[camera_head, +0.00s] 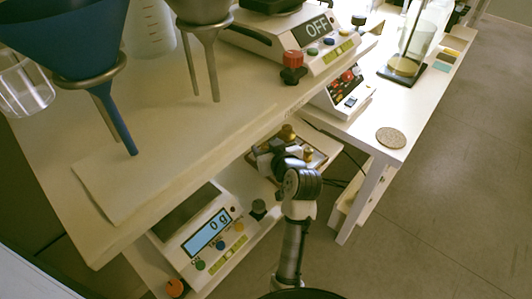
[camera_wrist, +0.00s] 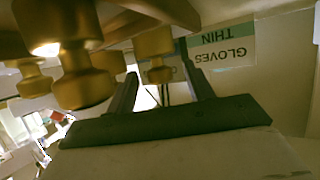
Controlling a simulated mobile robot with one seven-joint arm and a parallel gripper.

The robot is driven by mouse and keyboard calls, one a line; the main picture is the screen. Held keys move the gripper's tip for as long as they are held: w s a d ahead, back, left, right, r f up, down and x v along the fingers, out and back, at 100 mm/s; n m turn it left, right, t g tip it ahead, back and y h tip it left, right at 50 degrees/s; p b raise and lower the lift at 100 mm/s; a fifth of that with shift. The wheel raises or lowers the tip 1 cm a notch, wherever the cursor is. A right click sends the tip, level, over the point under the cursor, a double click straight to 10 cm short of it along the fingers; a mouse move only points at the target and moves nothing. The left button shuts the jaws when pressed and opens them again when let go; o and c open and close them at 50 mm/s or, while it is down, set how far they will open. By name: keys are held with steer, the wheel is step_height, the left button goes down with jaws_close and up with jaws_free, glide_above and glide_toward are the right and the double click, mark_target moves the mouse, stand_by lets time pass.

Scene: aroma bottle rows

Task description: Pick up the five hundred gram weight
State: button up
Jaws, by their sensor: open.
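Several brass knobbed weights stand in a wooden tray (camera_head: 322,158) on the lower shelf in the head view. One brass weight (camera_head: 288,132) shows behind my gripper (camera_head: 264,158), and a smaller one (camera_head: 308,154) shows to its right. In the wrist view, which looks upside down, a large brass weight (camera_wrist: 82,78) is at the left, outside the fingers. Another brass weight (camera_wrist: 155,52) appears between or just beyond the open, empty fingertips of my gripper (camera_wrist: 158,62). No weight markings are legible, so I cannot tell which is five hundred grams.
A scale reading 0 g (camera_head: 207,232) and a dark knobbed object (camera_head: 258,208) sit on the lower shelf, left of my arm. The upper tabletop (camera_head: 190,130) overhangs close by. A white table (camera_head: 365,130) stands at the right. A gloves label (camera_wrist: 222,42) shows behind the fingers.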

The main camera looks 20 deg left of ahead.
mark_target(264, 144)
steer(key=x, duration=0.3)
steer(key=shift+f, duration=0.1)
steer(key=shift+c, duration=0.2)
jaws_close()
